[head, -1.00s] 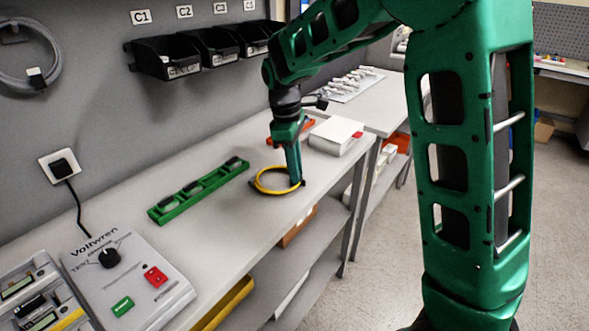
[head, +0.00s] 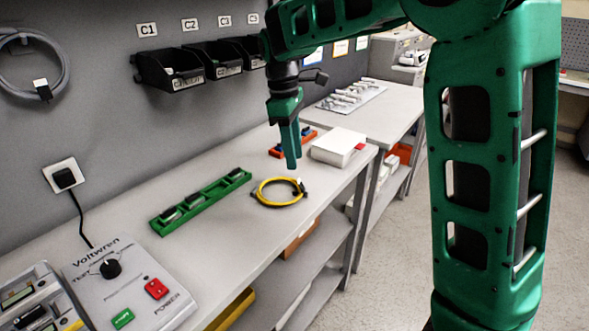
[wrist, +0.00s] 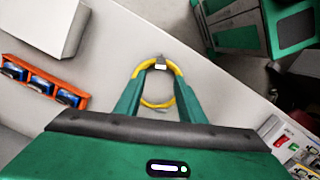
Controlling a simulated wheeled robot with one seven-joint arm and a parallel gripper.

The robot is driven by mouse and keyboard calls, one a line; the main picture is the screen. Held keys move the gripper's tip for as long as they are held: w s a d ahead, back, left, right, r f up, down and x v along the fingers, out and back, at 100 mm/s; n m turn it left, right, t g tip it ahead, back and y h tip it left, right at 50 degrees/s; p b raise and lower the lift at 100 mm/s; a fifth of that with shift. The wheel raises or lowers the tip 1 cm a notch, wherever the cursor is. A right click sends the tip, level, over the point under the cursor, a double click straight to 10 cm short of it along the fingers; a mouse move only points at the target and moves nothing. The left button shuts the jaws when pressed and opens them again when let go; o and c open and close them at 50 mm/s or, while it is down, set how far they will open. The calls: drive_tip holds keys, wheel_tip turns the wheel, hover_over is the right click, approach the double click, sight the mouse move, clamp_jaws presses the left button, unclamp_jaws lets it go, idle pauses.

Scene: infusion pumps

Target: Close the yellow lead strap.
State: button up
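The yellow lead (head: 264,200) lies coiled in a ring on the bench, beyond the right end of the green rack. A small white and dark piece (head: 301,186), which looks like its strap, sits on the right side of the coil. I cannot tell whether the strap is open or closed. In the wrist view the yellow coil (wrist: 178,72) shows between and beyond my fingers, with the white piece (wrist: 160,64) at its top. My gripper (head: 292,165) points down above the coil, apart from it. In the wrist view my gripper (wrist: 158,88) has its fingers spread and is empty.
A green rack (head: 203,200) lies left of the coil. An orange rack (wrist: 45,82) and a white box (head: 338,146) stand behind it. A grey power unit (head: 135,285) is at the near left. The bench's front edge is close to the coil.

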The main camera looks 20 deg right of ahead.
sight(301, 185)
wheel_tip(301, 185, up, 2)
drive_tip(key=shift+w+a+r, duration=0.1)
drive_tip(key=shift+r, duration=0.05)
idle(0.4)
drive_tip(key=shift+t+y, duration=0.4)
drive_tip(key=shift+y, duration=0.3)
drive_tip(key=f, duration=0.3)
drive_tip(key=d+f, duration=0.1)
drive_tip(key=f, duration=0.2)
drive_tip(key=s+f, duration=0.1)
drive_tip(key=f, duration=0.2)
drive_tip(key=shift+d, duration=0.15)
drive_tip(key=shift+c, duration=0.6)
clamp_jaws()
